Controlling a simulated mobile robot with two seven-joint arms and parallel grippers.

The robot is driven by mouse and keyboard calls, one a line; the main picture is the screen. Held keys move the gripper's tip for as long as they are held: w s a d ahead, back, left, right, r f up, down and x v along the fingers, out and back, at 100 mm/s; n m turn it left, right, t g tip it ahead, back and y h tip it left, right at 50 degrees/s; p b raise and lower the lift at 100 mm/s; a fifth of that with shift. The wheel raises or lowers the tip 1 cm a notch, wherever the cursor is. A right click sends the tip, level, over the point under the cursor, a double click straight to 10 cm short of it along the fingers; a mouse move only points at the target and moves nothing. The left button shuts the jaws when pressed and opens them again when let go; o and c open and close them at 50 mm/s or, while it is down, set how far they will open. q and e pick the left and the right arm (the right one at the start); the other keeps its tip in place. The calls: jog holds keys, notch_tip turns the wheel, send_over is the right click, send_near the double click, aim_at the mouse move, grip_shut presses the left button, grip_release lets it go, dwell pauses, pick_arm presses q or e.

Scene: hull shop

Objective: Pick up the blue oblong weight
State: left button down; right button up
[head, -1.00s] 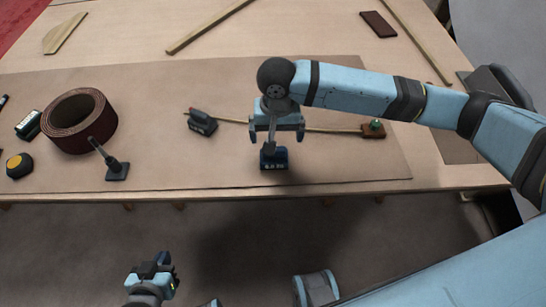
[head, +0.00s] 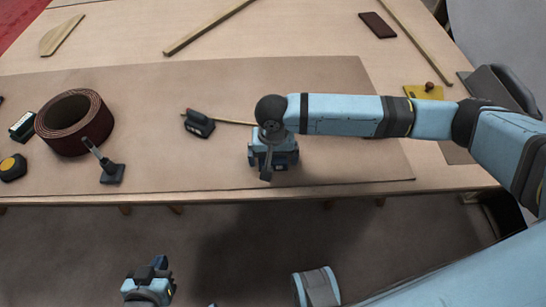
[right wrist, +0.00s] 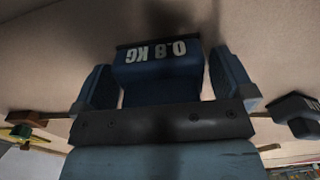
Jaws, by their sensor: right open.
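The blue oblong weight (right wrist: 160,75) shows in the right wrist view with "0.8 KG" upside down on its pale-lettered face. It lies on the brown mat between the two fingers of my right gripper (right wrist: 165,88). The fingers are open on either side of it, with a visible gap at the right finger. In the head view my right gripper (head: 272,163) is down over the weight (head: 282,160) and hides most of it. My left gripper (head: 152,275) is low at the front, away from the table edge; its jaws are too small to judge.
The mat (head: 330,95) also bears a dark block-shaped tool (head: 199,123), a small dark stand with a slanted handle (head: 112,173) and a brown roll (head: 75,120). A thin wooden strip runs behind my right gripper. A yellow plate (head: 424,92) lies beyond my right arm.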

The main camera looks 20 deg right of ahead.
jog(key=shift+r, duration=0.1)
jog(key=c, duration=1.4)
pick_arm(q)
jog(key=shift+f, duration=0.1)
